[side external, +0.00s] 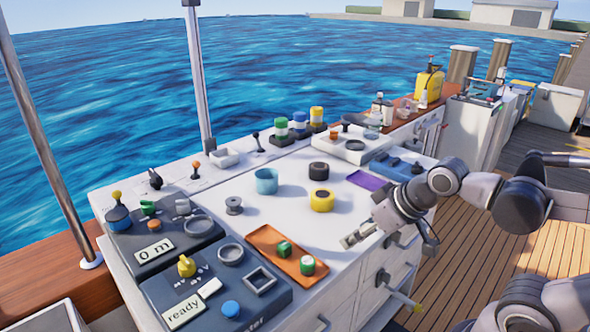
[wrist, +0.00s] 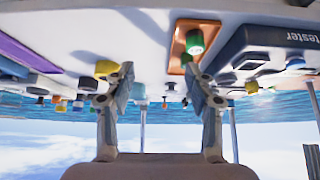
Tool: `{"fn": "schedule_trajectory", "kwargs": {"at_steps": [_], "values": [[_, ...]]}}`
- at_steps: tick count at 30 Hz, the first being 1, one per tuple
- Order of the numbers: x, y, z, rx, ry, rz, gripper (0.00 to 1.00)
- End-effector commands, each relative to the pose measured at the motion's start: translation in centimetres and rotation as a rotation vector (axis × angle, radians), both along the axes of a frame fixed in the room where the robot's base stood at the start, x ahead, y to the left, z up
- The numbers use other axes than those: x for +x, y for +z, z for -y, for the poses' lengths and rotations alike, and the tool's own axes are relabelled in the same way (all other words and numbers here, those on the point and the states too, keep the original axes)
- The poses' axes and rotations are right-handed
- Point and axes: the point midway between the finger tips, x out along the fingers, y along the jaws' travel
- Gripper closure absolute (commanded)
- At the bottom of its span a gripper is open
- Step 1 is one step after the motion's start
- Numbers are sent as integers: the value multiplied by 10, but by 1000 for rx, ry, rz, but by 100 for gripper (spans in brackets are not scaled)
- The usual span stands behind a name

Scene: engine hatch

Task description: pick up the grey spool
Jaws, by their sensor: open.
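The grey spool (side external: 234,205) stands upright on the white hatch top in the side external view, left of a light blue cup (side external: 266,181). My gripper (side external: 358,236) is at the front edge of the hatch top, well to the right of the spool and apart from it. In the wrist view my gripper (wrist: 158,76) has its two fingers spread with nothing between them.
Dark panels (side external: 170,235) with knobs fill the left. White surface around the spool is clear.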

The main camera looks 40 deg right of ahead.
Motion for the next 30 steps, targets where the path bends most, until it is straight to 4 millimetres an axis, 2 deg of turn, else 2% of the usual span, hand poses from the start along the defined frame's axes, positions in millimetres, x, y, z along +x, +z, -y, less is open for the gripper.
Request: {"fn": "schedule_trajectory", "kwargs": {"at_steps": [6,8,20,23,30], "values": [[0,0,0,0,0,-1,45],[0,0,0,0,0,-1,28],[5,5,-1,-20,26,-6,28],[18,17,-1,-80,104,-19,28],[78,55,-5,-335,452,-83,28]]}}
